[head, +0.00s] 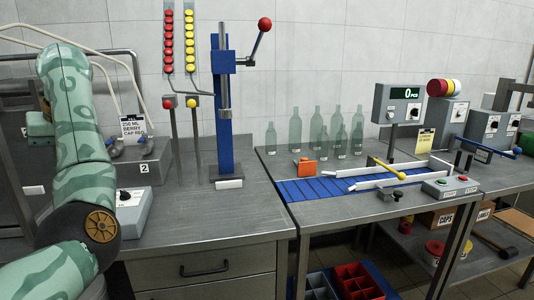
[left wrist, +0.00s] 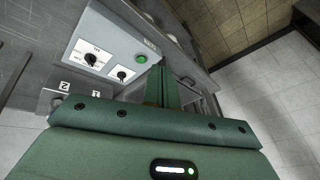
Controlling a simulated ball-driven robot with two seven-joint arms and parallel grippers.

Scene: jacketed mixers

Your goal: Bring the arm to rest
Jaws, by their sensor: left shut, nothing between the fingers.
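My left arm (head: 80,140) comes in from the left in the head view, in green camouflage colours, and bends upward at a dark elbow joint. Its gripper is mostly hidden behind the arm there. In the left wrist view the left gripper (left wrist: 165,82) shows its two green fingers together, shut and empty. Beyond the fingers is a grey control box with dials and a green button (left wrist: 141,59). I cannot tell whether the fingertips touch anything, but a gap seems to lie between them and the box. My right arm and gripper are out of view.
A grey dial box (head: 133,210) stands on the left bench near my forearm. A blue press (head: 222,120) with a red-knobbed lever stands behind it. Several glass bottles (head: 327,133) and a blue conveyor (head: 316,189) are on the right bench. The left bench's front middle is clear.

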